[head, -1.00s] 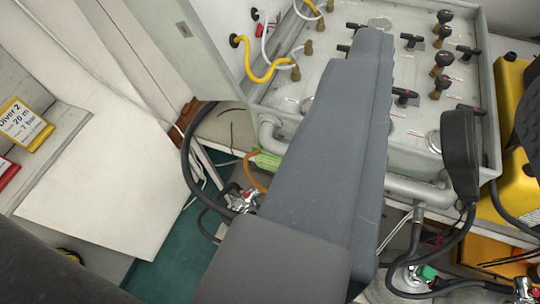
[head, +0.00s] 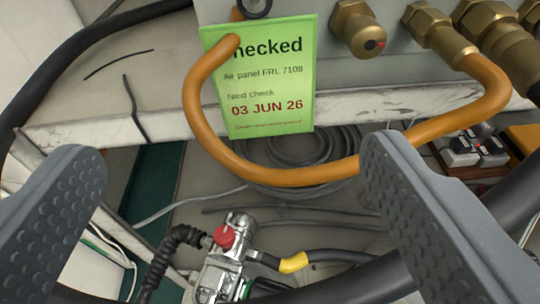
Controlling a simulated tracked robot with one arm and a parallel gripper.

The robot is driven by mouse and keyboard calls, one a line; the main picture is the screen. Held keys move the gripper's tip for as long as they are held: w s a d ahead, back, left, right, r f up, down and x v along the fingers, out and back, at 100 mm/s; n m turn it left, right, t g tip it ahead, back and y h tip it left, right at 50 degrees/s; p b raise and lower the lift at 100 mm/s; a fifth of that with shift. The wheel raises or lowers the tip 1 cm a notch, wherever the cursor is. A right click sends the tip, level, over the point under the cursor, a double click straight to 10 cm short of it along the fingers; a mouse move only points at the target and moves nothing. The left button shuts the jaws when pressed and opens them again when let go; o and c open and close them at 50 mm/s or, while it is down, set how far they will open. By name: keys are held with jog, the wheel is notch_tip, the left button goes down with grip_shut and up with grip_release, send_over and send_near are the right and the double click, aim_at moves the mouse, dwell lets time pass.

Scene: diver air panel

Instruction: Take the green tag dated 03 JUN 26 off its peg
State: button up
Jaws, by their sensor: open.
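The green tag (head: 265,98) hangs upright in the upper middle of the head view. It reads "Checked", "Air panel FRL 7108", "Next check 03 JUN 26". A dark ring (head: 257,6) shows at its top, cut by the frame edge; the peg itself is not clearly visible. An orange hose (head: 290,175) loops in front of the tag's upper left corner and passes below it. My gripper (head: 235,170) is open and empty. Its two ridged fingers stand left and right of the tag, lower in the picture and apart from it.
Brass fittings (head: 432,32) sit on the panel at upper right, with the orange hose joined to one. A regulator with a red knob (head: 223,237) and black hoses lie below. A black hose (head: 60,60) curves at upper left. Coiled dark hose (head: 300,150) lies behind the tag.

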jog(key=f+t+p, duration=0.1)
jog(key=p, duration=0.2)
jog(key=w+d+f+t+h+p, duration=0.1)
jog(key=f+p, duration=0.1)
jog(key=p, duration=0.1)
jog(key=shift+w+d+t, duration=0.1)
jog(key=shift+t, duration=0.2)
dwell(0.5)
jog(key=b, duration=0.1)
send_near(260, 63)
jog(key=shift+w, duration=1.65)
jog(key=shift+w+d+r, duration=0.1)
jog(key=shift+d+r, duration=0.1)
jog(key=shift+d, duration=0.1)
jog(key=shift+w, duration=0.1)
jog(key=shift+w+f+b, duration=0.2)
jog(key=shift+w+b, duration=0.3)
jog(key=shift+w, duration=1.95)
